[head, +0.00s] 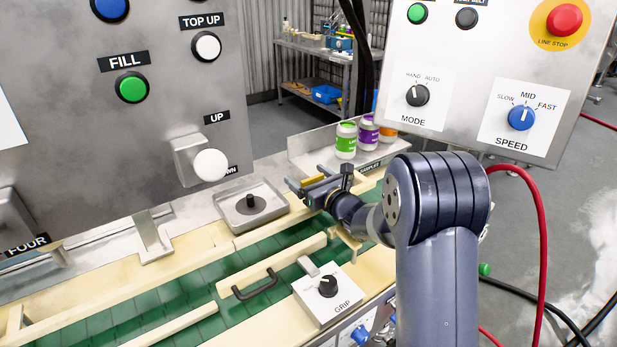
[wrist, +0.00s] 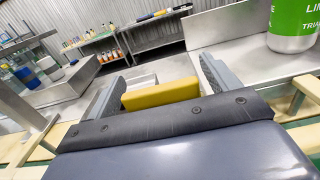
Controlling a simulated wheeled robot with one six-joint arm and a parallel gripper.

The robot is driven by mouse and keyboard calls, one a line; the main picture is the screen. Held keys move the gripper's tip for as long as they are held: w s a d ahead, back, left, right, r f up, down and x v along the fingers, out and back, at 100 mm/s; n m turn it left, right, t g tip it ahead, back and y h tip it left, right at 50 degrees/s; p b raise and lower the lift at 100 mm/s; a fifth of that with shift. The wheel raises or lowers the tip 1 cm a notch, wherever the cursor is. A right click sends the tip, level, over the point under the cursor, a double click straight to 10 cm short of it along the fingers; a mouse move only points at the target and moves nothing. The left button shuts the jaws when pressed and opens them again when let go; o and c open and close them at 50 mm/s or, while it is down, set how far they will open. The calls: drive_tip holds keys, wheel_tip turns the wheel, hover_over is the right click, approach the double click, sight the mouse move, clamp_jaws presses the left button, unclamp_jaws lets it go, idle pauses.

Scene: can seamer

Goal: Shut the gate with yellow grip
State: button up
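The yellow grip (wrist: 160,94) is a flat yellow block in the wrist view, lying between the two fingers of my gripper (wrist: 158,88). The fingers stand wide apart, with a narrow gap seen at the grip's ends. I cannot tell whether either finger touches it. In the head view my gripper (head: 303,189) reaches left over the conveyor's far part, and a bit of the yellow grip (head: 314,179) shows at its fingers. The gate that carries the grip is mostly hidden behind my gripper and wrist, so its position cannot be told.
Green, purple and orange cans (head: 346,140) stand on a metal ledge just behind my gripper. A metal tray (head: 250,206) with a dark disc is to its left. A GRIP switch box (head: 327,295) and black handle (head: 255,285) are nearer. Control panels (head: 480,75) rise on both sides.

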drive_tip(key=c, duration=1.3)
